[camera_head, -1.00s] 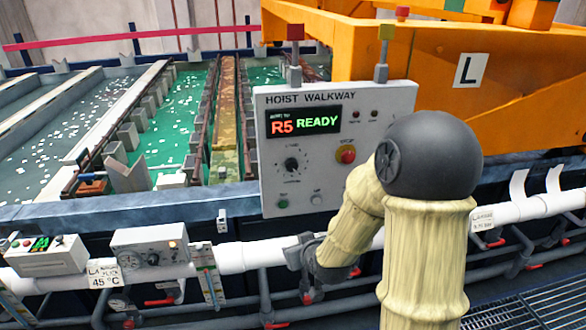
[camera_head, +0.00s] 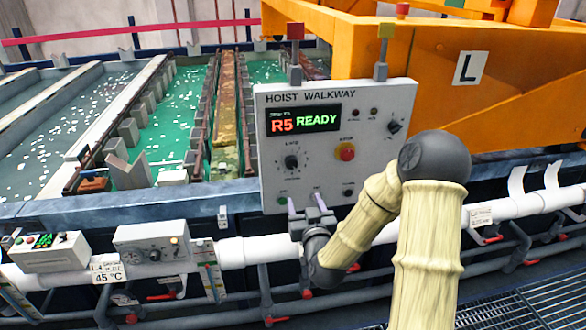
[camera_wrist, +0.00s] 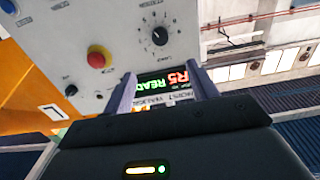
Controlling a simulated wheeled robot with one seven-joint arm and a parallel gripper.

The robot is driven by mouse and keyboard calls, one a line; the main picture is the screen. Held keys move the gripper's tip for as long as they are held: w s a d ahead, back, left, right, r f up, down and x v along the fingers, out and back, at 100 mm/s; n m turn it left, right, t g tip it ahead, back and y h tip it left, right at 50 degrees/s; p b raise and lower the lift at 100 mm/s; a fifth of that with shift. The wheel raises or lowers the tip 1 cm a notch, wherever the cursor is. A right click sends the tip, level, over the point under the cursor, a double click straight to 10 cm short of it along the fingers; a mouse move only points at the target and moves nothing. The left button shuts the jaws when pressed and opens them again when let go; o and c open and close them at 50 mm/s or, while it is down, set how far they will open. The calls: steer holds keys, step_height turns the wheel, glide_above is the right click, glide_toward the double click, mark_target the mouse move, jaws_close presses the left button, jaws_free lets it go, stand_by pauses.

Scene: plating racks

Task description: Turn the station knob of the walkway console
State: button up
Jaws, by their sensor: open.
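The walkway console (camera_head: 380,175) is an upright grey panel headed HOIST WALKWAY, with a display reading R5 READY. A black round knob (camera_head: 292,162) with scale marks sits below the display; it also shows in the wrist view (camera_wrist: 160,36), where the panel is upside down. A second black knob (camera_head: 393,127) is at the panel's upper right. The knob labels are too small to read. My gripper (camera_head: 306,201) is open and empty in front of the panel's lower edge, below the first knob. Its fingers (camera_wrist: 160,75) point up and are apart from that knob.
A red button (camera_head: 345,152) on a yellow base sits right of the first knob, with small buttons along the panel's bottom. A white pipe (camera_head: 240,252) and small control boxes (camera_head: 42,253) run below. Green tanks lie behind, and an orange hoist (camera_head: 440,60) stands at right.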

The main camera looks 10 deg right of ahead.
mark_target(292, 165)
steer(key=w+p, duration=0.7)
steer(key=w, duration=0.9)
steer(key=shift+w+r, duration=0.1)
steer(key=shift+w, duration=0.55)
steer(key=c, duration=1)
